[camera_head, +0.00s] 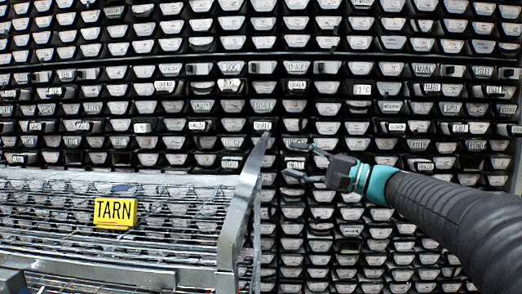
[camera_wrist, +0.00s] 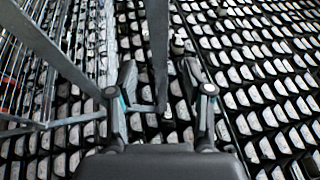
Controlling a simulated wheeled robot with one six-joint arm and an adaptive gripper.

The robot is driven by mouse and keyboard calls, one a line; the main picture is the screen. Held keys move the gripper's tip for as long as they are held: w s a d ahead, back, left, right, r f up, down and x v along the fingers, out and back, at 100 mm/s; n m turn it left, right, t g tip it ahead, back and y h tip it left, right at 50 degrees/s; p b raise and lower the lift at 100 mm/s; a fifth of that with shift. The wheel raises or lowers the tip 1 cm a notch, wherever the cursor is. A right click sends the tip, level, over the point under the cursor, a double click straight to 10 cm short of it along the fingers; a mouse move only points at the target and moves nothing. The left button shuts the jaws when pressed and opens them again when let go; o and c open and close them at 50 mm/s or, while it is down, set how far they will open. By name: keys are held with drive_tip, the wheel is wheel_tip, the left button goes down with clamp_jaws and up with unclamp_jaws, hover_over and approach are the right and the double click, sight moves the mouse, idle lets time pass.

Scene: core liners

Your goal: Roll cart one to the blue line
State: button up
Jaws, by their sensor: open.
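A grey wire-mesh cart (camera_head: 225,240) stands at the lower left in the head view, with a yellow sign (camera_head: 115,213) reading TARN; whether it is cart one I cannot tell. Its slanted grey end post (camera_head: 244,192) rises at its right end. My gripper (camera_head: 293,160) is open just right of the post's top, with a small gap in this view. In the wrist view, my gripper's two fingers (camera_wrist: 158,78) are spread, and a grey upright bar (camera_wrist: 158,40) appears between them. Contact cannot be told. No blue line is in view.
A tall rack (camera_head: 340,75) of many white-fronted core liners fills the background behind the cart and gripper. Some fronts carry labels. More grey cart bars (camera_wrist: 60,55) cross the left of the wrist view. The floor is not visible.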

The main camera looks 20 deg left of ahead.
sight(260, 149)
drive_tip(key=p+x, duration=0.1)
drive_tip(key=x, duration=0.8)
drive_tip(key=shift+w+a+r, duration=0.1)
drive_tip(key=shift+a, duration=0.25)
clamp_jaws()
